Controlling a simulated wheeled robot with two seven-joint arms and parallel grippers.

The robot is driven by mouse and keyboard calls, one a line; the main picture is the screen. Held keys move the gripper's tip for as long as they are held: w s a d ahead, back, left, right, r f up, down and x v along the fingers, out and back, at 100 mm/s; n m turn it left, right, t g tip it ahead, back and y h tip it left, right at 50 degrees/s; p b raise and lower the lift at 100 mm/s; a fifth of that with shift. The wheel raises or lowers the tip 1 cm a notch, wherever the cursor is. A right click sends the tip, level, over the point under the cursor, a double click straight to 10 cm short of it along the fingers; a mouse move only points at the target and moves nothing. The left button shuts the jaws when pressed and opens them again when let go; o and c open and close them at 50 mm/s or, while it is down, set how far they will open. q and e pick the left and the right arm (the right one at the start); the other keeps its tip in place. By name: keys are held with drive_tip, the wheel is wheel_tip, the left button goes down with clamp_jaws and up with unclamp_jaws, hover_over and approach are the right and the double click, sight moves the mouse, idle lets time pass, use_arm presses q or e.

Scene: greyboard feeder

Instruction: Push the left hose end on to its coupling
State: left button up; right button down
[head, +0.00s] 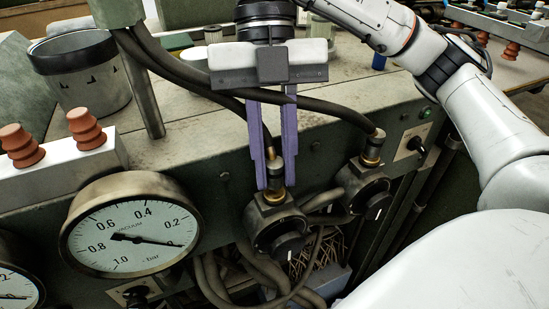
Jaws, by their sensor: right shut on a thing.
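My right gripper (270,172) points down, its two purple fingers shut on the left hose end (275,167). The dark hose end with its brass band is upright between the fingertips, directly over the left coupling (273,196). The hose end and coupling appear to meet, but the fingers partly hide the joint and I cannot tell how far on it is. My left gripper is not in view.
The right hose end (375,143) stands on the right coupling (367,164). A vacuum gauge (130,222) is on the panel left of the couplings. Red-brown suction cups (87,128) stand at left near a metal pot (88,75). Loose hoses (265,275) hang below.

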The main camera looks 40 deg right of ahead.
drive_tip(key=shift+f+b, duration=0.4)
drive_tip(key=shift+f, duration=0.25)
drive_tip(key=c, duration=1.5)
unclamp_jaws()
drive_tip(key=shift+r, duration=0.1)
drive_tip(key=shift+p+v, duration=0.4)
drive_tip(key=shift+v, duration=4.7)
drive_tip(key=shift+s, duration=0.15)
